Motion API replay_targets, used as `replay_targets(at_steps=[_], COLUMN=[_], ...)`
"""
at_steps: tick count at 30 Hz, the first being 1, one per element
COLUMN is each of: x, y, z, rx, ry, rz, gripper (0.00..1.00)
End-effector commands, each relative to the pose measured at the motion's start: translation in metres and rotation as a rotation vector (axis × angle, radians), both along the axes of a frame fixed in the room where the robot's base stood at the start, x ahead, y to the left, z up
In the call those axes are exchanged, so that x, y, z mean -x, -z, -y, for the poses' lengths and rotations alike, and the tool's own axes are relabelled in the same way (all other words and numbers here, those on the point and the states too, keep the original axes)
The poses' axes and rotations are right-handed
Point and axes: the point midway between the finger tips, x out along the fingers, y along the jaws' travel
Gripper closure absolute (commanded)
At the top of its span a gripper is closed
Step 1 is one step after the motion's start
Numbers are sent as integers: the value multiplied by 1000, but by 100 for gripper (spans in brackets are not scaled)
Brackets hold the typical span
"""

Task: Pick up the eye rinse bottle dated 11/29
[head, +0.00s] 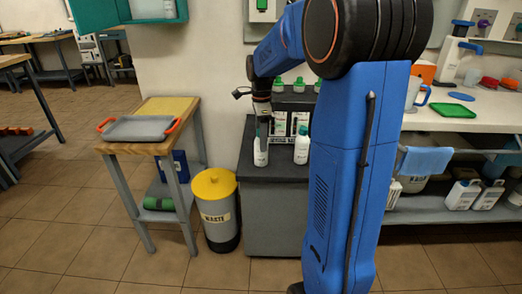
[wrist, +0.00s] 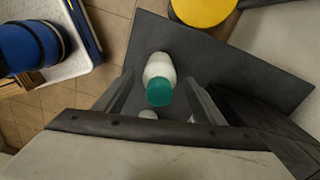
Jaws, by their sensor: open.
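A white bottle with a teal cap (wrist: 158,82) stands on a dark cabinet top (wrist: 255,65) in the wrist view. My gripper (wrist: 158,76) is open, with one finger on each side of this bottle and a gap to both. In the head view my gripper (head: 262,112) points down right above a white bottle (head: 261,154) at the cabinet's front left. A second white bottle with a green cap (head: 302,147) stands to its right. A small white thing (wrist: 148,115) is partly hidden by the gripper in the wrist view. No date is readable on any bottle.
Several green-capped bottles (head: 299,84) stand on a raised shelf behind, above boxed items (head: 280,123). A yellow-lidded waste bin (head: 214,183) stands left of the cabinet. A wooden side table holds a grey tray (head: 138,128). A white counter (head: 480,118) is at right.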

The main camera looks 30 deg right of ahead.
Motion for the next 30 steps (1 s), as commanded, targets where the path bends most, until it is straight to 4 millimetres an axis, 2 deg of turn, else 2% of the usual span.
replay_targets(at_steps=[4,13,23,27,30], x=[0,1,0,0,0], y=[10,48,53,53,53], z=[0,-1,-1,-1,-1], rx=[-1,-1,0,0,0], ry=[0,0,0,0,0], rz=[-2,-2,0,0,0], gripper=[37,37,37,70,89])
